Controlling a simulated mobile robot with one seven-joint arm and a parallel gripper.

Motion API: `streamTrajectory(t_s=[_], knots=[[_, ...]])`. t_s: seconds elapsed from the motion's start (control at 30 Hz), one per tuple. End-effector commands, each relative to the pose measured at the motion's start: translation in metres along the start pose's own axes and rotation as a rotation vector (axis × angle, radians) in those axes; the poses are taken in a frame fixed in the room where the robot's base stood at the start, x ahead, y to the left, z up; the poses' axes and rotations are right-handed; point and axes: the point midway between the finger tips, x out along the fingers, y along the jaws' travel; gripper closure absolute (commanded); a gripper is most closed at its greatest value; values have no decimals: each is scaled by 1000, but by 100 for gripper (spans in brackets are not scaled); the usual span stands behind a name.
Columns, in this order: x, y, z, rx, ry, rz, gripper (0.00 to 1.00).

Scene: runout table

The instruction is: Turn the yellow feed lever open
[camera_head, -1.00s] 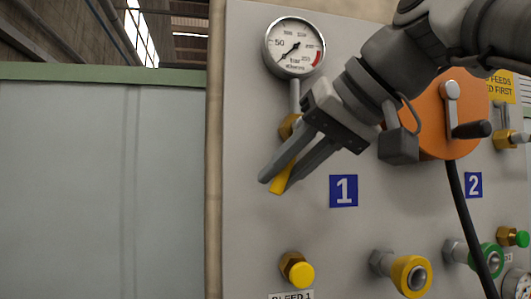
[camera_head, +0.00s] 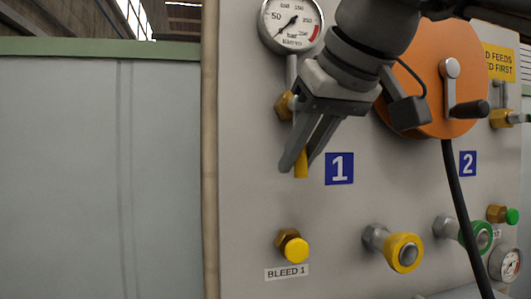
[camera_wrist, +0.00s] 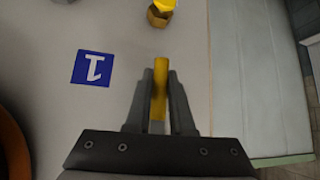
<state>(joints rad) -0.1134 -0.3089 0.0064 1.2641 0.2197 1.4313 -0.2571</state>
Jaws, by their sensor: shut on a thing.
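The yellow feed lever (camera_head: 301,164) hangs down from its brass valve (camera_head: 285,105) on the panel, under the left pressure gauge (camera_head: 291,22). My gripper (camera_head: 297,165) is shut on the lever, with one finger on each side. In the wrist view the lever (camera_wrist: 159,88) shows between the two fingers of my gripper (camera_wrist: 159,98), its tip near their ends. In the head view the fingers hide most of the lever, and only its lower end shows. The lever points nearly straight down.
A blue "1" plate (camera_head: 339,168) is just right of the fingers. Below are the yellow bleed knob (camera_head: 295,250) and a yellow coupling (camera_head: 404,252). An orange reel (camera_head: 432,75) with a crank and black hose stands close right of my wrist. The panel's left side is bare.

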Motion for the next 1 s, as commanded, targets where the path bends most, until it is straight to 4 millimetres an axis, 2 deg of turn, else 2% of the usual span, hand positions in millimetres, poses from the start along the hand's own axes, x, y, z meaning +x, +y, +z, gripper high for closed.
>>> streamTrajectory(t_s=[0.23,0.27,0.4,0.77,0.87,1.0], knots=[[0,1,0,-2,0,2,100],[0,1,0,-2,0,2,75],[0,0,0,-1,0,2,50],[-3,0,0,0,2,1,49],[-14,0,-1,0,3,1,49],[-41,0,-2,0,5,2,49]])
